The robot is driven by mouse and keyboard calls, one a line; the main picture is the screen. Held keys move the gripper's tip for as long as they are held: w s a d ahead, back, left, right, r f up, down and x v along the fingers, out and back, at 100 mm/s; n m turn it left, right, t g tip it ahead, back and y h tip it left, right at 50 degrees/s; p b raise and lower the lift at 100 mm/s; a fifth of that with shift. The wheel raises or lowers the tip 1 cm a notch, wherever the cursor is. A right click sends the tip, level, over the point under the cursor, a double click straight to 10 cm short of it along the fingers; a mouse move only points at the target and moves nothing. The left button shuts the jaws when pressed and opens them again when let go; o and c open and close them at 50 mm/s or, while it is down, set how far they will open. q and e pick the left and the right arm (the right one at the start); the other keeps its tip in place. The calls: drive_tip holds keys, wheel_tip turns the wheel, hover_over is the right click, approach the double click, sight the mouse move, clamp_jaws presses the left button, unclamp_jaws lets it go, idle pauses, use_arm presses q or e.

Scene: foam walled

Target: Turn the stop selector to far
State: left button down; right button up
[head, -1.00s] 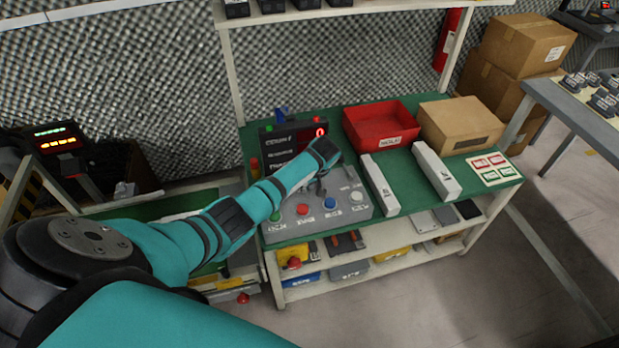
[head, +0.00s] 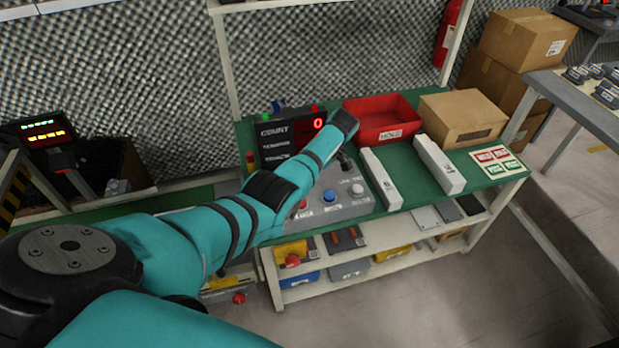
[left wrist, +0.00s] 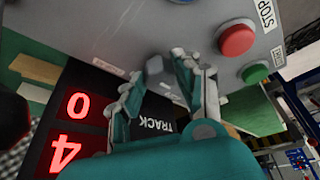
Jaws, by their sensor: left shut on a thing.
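A grey control box (head: 352,207) with coloured buttons stands on the green bench. My left arm reaches over it from the left and hides its left part. In the head view my left gripper (head: 345,162) is at the box's back right, mostly hidden by the wrist. In the left wrist view its two fingers (left wrist: 157,70) are closed around a small grey knob (left wrist: 155,66) on the panel, likely the stop selector. The knob's label and pointer cannot be read. My right gripper is in neither view.
In the left wrist view a red STOP button (left wrist: 237,39) and a green button (left wrist: 256,73) sit beside the knob. A count display (head: 287,140) stands behind the box. To the right are white bars (head: 381,180), a red bin (head: 381,119) and a carton (head: 463,117).

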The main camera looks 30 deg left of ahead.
use_arm(q)
drive_tip(key=shift+n+b, duration=0.35)
drive_tip(key=shift+n, duration=0.15)
drive_tip(key=c, duration=0.9)
unclamp_jaws()
drive_tip(key=shift+c, duration=0.2)
drive_tip(key=shift+w+r, duration=0.1)
drive_tip(key=shift+r, duration=0.05)
drive_tip(key=v, duration=1.1)
drive_tip(key=shift+r, duration=0.35)
drive_tip(key=shift+w, duration=0.15)
